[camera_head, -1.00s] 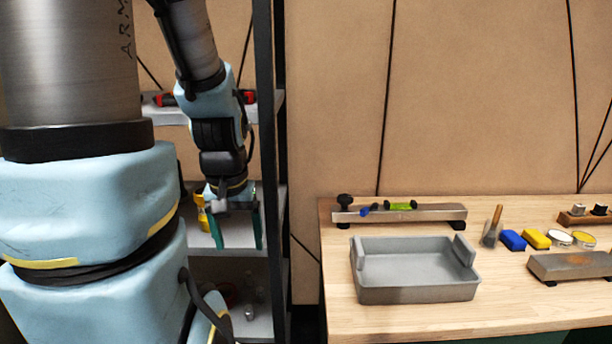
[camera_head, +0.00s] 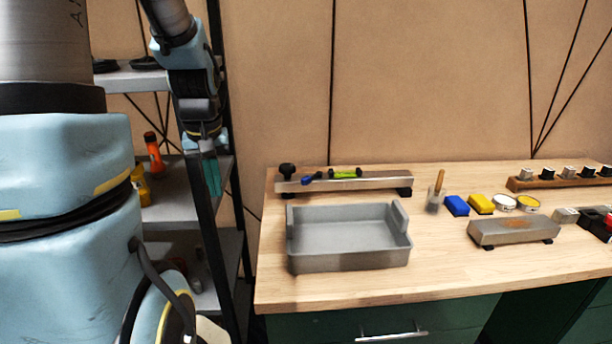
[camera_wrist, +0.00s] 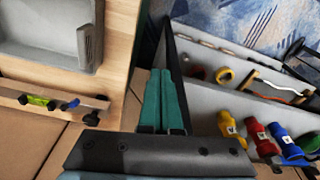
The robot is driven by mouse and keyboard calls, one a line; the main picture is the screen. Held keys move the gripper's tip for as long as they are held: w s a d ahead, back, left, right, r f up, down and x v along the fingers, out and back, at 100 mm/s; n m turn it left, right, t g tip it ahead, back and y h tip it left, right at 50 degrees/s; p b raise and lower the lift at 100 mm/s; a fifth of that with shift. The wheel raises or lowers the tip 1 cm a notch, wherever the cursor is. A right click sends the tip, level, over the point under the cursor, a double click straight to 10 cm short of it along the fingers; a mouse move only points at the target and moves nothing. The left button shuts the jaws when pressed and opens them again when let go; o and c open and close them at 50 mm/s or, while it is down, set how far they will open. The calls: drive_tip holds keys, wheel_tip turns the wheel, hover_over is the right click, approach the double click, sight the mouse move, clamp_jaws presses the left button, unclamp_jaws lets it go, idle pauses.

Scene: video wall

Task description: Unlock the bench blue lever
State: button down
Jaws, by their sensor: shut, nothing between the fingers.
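The small blue lever (camera_head: 307,180) sits on a long metal bar (camera_head: 380,181) at the back left of the bench. A yellow-green vial piece (camera_head: 345,174) and a black knob (camera_head: 287,171) are on the same bar. The lever also shows in the wrist view (camera_wrist: 71,104), at the left. My gripper (camera_head: 213,178) is shut and empty, pointing down in front of the shelf rack, left of the bench and apart from the lever. In the wrist view its teal fingers (camera_wrist: 165,85) lie side by side.
A grey tray (camera_head: 350,262) stands on the bench in front of the bar. A brush (camera_head: 435,195), blue block (camera_head: 457,205), yellow block (camera_head: 481,203) and sharpening stone (camera_head: 513,231) lie to its right. A dark rack post (camera_head: 205,215) stands close to my gripper.

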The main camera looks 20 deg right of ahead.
drive_tip(key=w+d+f+n+y+b, duration=0.1)
drive_tip(key=w+d+n+b, duration=0.1)
drive_tip(key=w+d, duration=0.45)
drive_tip(key=w+d+f+n+b, duration=0.1)
drive_tip(key=w+d+b, duration=0.2)
drive_tip(key=w+d, duration=0.35)
drive_tip(key=n+t+y+b, duration=0.1)
drive_tip(key=n+t+b, duration=0.1)
drive_tip(key=n+b, duration=0.2)
hover_over(312, 177)
drive_tip(key=s+a, duration=0.1)
drive_tip(key=s, duration=0.1)
drive_tip(key=shift+x, duration=0.85)
drive_tip(key=p+x, duration=0.2)
drive_tip(key=x, duration=0.8)
drive_tip(key=shift+s+p, duration=0.2)
drive_tip(key=shift+p, duration=0.1)
